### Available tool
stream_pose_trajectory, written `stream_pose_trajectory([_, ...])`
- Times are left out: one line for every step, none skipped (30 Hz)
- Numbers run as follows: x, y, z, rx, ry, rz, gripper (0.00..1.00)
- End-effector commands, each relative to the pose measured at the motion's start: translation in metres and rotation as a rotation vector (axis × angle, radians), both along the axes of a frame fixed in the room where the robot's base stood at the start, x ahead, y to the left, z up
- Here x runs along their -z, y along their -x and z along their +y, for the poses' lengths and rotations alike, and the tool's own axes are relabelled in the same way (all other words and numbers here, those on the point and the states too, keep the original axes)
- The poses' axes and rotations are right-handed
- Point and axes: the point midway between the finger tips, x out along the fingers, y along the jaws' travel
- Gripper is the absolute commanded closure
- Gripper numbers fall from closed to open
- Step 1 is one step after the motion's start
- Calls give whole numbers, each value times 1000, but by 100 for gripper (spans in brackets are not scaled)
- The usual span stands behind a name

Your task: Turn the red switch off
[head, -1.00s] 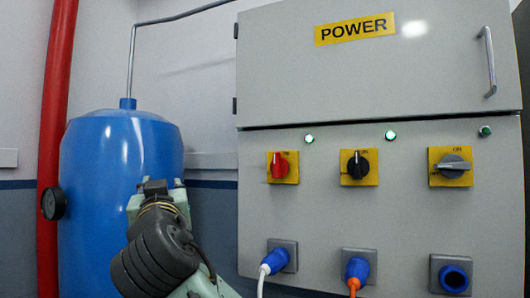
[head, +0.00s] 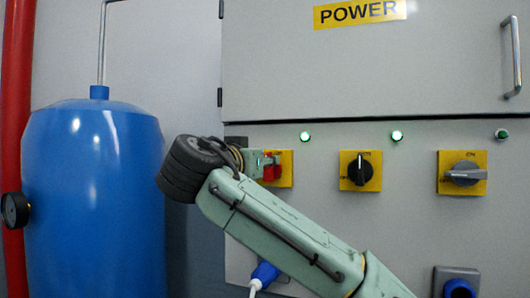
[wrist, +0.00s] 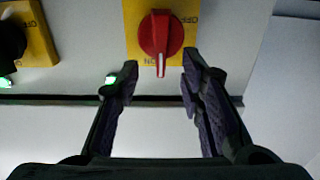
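The red switch (wrist: 160,35) sits on a yellow plate (wrist: 131,12) on the grey power cabinet. In the wrist view, which is upside down, its white mark points at the ON label. In the head view the red switch (head: 276,170) is partly hidden behind my gripper (head: 263,165). In the wrist view my gripper (wrist: 160,77) is open, its two fingertips apart, one to each side just below the knob. I see no contact with the knob.
A black switch (head: 360,169) and a grey switch (head: 464,174) sit on yellow plates to the right. Green lamps (head: 397,136) glow above. A blue plug (head: 265,274) is below my arm. A blue tank (head: 95,200) stands at left.

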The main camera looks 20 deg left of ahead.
Motion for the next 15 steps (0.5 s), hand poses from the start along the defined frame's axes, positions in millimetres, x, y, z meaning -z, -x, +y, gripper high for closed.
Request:
stream_pose_trajectory([-2, -8, -1, 3, 1, 2, 65])
stream_pose_trajectory([-2, -12, -1, 2, 0, 1, 65])
stream_pose_trajectory([-2, -16, -1, 2, 0, 1, 65])
stream_pose_trajectory([-2, -19, -1, 2, 0, 1, 65])
stream_pose_trajectory([-1, -22, -1, 1, 1, 1, 65])
stream_pose_trajectory([-1, -24, -1, 0, 1, 0, 65])
stream_pose_trajectory([-1, -26, -1, 0, 1, 1, 65])
stream_pose_trajectory([0, -27, -1, 0, 1, 1, 65])
stream_pose_trajectory([0, -28, -1, 0, 0, 0, 65])
stream_pose_trajectory([0, -28, -1, -1, 0, 0, 65])
stream_pose_trajectory([0, -29, -1, -1, 0, 0, 65])
stream_pose_trajectory([1, -29, -1, -1, 0, 0, 65])
stream_pose_trajectory([1, -29, -1, -1, 0, 0, 65])
stream_pose_trajectory([1, -29, -1, -1, 0, 0, 65])
stream_pose_trajectory([1, -29, -1, -1, 0, 0, 65])
